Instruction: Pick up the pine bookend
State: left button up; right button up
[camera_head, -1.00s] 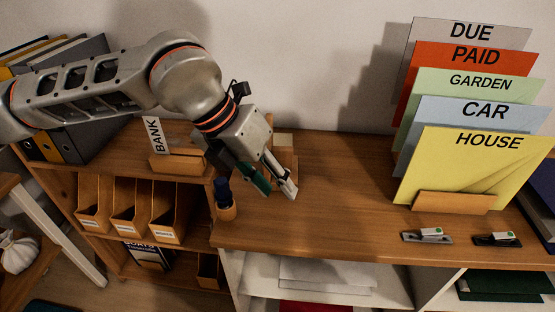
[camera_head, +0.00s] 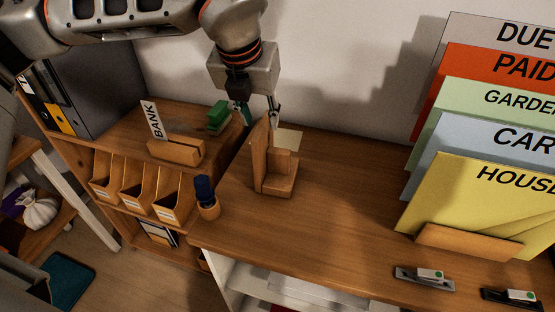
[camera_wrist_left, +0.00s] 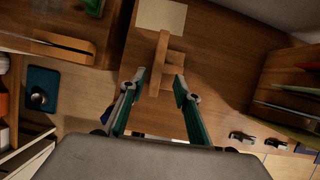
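The pine bookend (camera_head: 279,184), a light wooden piece with a tall upright panel and a stepped block on a base, stands near the left end of the wooden counter. My left gripper (camera_head: 259,115) hangs over the bookend's top, fingers pointing down. In the left wrist view its green-padded fingers (camera_wrist_left: 158,86) are open, one on each side of the bookend (camera_wrist_left: 161,58), with gaps on both sides. Whether the fingers reach below the panel's top is hard to tell. My right gripper is out of view.
A pale square note (camera_head: 288,140) lies behind the bookend. A BANK card holder (camera_head: 178,151) and a green object (camera_head: 219,116) stand further left. Upright folders (camera_head: 470,205) fill the right; counter between is clear.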

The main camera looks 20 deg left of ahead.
aim_at(262, 125)
pick_arm(q)
jog(key=x, duration=0.6)
jog(key=shift+w+a+r, duration=0.1)
jog(key=shift+w+a, duration=0.2)
jog(key=shift+w, duration=0.25)
jog(key=shift+f, duration=0.45)
grip_shut()
